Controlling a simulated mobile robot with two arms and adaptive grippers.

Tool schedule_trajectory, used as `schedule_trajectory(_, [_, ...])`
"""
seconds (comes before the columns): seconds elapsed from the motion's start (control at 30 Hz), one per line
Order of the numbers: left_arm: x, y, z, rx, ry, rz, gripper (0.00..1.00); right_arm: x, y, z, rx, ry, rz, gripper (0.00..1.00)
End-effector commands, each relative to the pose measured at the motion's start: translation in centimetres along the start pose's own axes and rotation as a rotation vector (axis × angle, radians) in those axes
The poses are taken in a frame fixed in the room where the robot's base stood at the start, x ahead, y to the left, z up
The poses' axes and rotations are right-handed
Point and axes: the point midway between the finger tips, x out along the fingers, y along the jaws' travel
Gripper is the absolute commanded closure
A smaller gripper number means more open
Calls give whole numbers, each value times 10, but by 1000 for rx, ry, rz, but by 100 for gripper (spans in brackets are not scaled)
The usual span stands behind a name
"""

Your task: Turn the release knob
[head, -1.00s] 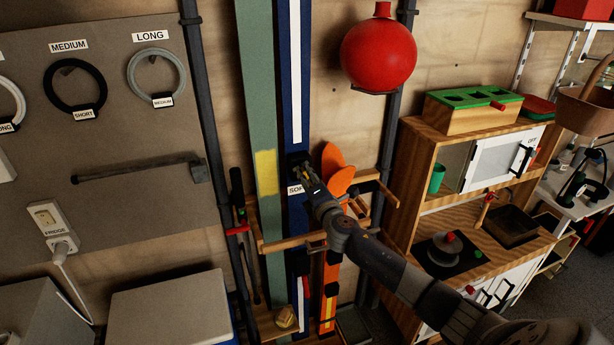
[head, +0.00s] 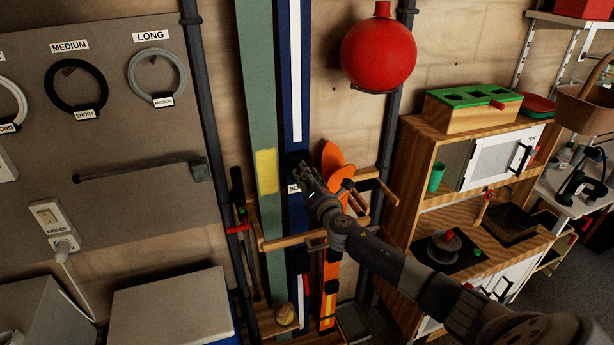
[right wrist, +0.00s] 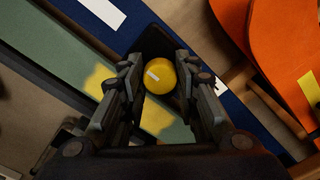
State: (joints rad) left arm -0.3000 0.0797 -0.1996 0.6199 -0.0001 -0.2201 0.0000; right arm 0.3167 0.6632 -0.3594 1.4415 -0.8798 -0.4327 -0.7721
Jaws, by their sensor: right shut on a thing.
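The round yellow release knob (right wrist: 159,78), with a white stripe on its face, sits in a dark housing on the blue board in the right wrist view. The fingers of my right gripper (right wrist: 160,85) stand on either side of it, shut on it. In the head view my right gripper (head: 304,172) reaches the dark housing, just above a partly covered white label (head: 293,189). The knob is hidden there behind the gripper. The stripe lies tilted across the knob. My left gripper is not in view.
The blue board (head: 295,120) and a green board (head: 262,120) stand against the wall in a wooden rack (head: 290,243). Orange skis (head: 332,165) are close on the right. A red ball (head: 378,55) hangs above right. A toy kitchen (head: 412,150) stands farther right.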

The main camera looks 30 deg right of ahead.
Motion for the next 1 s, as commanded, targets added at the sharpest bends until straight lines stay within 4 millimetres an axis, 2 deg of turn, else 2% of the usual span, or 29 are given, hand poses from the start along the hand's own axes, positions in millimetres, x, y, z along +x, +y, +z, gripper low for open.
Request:
schedule_trajectory(0.17, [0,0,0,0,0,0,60,0,0,-1,-3,2,0,95])
schedule_trajectory(0.2, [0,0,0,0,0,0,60,0,0,-1,-3,2,0,67])
schedule_trajectory(0.27, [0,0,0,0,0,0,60,0,0,-1,-2,2,0,53])
schedule_trajectory(0.3, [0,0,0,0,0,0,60,0,0,-1,-2,2,0,51])
schedule_trajectory(0.73, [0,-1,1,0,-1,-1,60,-6,-1,-1,-1,1,-1,51])
schedule_trajectory(0.87, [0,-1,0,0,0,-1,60,-22,-2,-1,-1,3,-1,51])
schedule_trajectory(1.0, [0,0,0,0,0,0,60,-47,-2,-2,-2,4,-2,51])
